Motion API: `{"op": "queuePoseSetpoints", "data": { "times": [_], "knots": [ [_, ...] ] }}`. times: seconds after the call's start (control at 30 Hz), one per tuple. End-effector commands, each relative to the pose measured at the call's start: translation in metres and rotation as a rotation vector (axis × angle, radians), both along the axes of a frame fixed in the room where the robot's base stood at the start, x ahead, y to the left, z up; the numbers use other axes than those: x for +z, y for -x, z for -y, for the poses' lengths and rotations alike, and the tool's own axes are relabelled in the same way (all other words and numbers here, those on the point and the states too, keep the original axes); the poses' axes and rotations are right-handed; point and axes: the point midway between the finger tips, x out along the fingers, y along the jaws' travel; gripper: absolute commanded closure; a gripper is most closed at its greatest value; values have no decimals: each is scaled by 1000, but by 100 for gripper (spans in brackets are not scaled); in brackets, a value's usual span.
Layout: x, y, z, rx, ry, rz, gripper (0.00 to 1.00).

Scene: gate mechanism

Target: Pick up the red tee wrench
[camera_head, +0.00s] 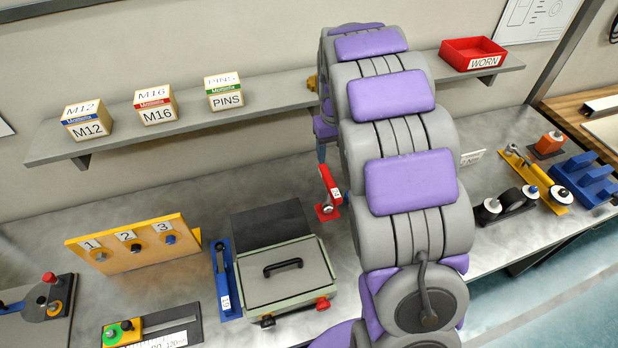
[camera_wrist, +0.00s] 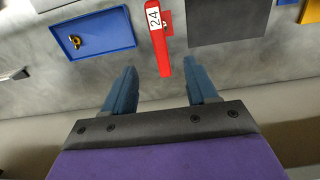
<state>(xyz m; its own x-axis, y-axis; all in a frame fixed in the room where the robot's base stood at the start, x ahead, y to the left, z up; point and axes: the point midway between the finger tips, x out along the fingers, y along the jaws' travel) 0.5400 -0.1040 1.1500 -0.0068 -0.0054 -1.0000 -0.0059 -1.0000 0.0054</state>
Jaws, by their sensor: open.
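The red tee wrench (camera_head: 329,184), with a white label, is on the bench just left of my arm in the head view. In the wrist view the red wrench (camera_wrist: 162,44) shows its label "24", and its near end reaches between my fingertips. My gripper (camera_wrist: 158,68) is open, with one blue finger on each side of that end and gaps between. The fingers do not appear to touch the wrench. My arm hides part of the area around the wrench in the head view.
A lidded box (camera_head: 280,272) and a blue tool (camera_head: 224,278) lie left of the wrench. A blue tray (camera_wrist: 93,34) with a brass piece is beside it in the wrist view. A shelf (camera_head: 185,124) with labelled boxes runs behind. A red WORN bin (camera_head: 472,52) is at right.

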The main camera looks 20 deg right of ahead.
Motion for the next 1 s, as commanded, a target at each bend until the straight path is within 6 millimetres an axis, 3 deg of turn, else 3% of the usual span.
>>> {"op": "queuePoseSetpoints", "data": {
  "times": [0.17,0.37,0.7,1.0],
  "knots": [
    [-11,-7,8,2,-6,4,43],
    [-50,-7,13,1,-14,-4,43],
    [-111,-7,3,3,-2,-2,43],
    [-131,-8,8,2,-6,1,43]
  ]
}}
